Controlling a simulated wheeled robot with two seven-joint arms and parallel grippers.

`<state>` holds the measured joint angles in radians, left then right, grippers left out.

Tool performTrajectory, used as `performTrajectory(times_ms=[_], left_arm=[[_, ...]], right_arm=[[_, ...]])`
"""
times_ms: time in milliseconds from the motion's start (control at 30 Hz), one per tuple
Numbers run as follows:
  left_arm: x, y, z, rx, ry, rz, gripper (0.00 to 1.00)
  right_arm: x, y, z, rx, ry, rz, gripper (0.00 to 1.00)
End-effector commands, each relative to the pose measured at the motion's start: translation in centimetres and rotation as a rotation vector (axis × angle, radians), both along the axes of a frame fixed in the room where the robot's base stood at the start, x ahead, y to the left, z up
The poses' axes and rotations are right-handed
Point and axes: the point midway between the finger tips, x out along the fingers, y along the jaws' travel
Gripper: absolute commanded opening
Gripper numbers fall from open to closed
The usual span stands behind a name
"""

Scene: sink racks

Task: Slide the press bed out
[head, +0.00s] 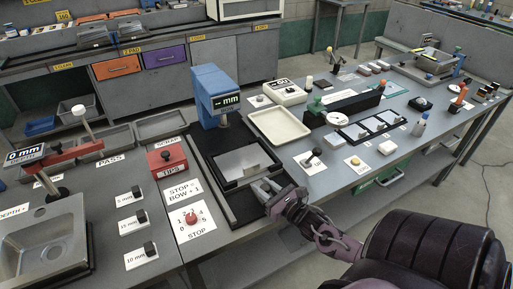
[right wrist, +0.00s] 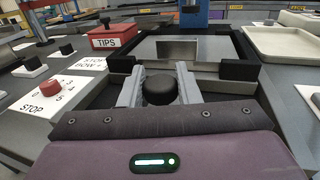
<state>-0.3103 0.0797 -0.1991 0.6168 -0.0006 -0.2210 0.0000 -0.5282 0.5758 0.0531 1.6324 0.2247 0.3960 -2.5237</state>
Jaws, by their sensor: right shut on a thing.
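The press bed (head: 233,183) is a dark flat tray with a grey metal plate (head: 246,160) on it, in front of the blue press (head: 212,92) with its "mm" display. The bed also shows ahead in the right wrist view (right wrist: 225,71). My right gripper (head: 268,188) is at the bed's front edge. In the right wrist view its two fingers are shut on a round black knob (right wrist: 159,90), one finger on each side. The fingers hide the knob in the head view. My left gripper is not in view.
A red TIPS box (head: 167,158) and a STOP dial (head: 191,218) sit left of the bed. A cream tray (head: 279,126) lies to the right. The table's front edge is close below my right gripper, with open floor beyond it.

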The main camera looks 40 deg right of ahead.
Motion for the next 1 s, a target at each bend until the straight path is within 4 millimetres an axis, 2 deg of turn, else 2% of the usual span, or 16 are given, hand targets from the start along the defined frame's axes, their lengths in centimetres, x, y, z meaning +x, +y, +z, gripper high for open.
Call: performTrajectory(times_ms=[33,100,200,500,667,700,833,1000], left_arm=[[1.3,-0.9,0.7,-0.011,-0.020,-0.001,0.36],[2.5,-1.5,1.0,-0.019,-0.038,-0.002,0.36],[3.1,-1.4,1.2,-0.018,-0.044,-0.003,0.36],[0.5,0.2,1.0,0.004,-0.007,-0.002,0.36],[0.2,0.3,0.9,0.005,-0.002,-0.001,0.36],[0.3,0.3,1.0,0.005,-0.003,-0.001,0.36],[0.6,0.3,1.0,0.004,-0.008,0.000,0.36],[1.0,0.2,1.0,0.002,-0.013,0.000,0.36]], right_arm=[[-0.8,0.2,0.1,0.002,0.004,-0.001,0.00],[-1.4,0.3,0.0,0.003,0.004,0.000,0.00],[-2.1,0.5,-0.1,0.002,0.004,-0.002,0.00],[-2.5,0.6,-0.2,0.002,0.003,-0.001,0.00],[-2.5,0.6,-0.3,0.003,0.005,-0.001,0.00],[-2.5,0.6,-0.3,0.002,0.005,-0.001,0.35],[-2.5,0.6,-0.3,0.002,0.004,-0.002,0.52],[-2.4,0.5,-0.2,0.001,0.004,-0.002,0.52]])
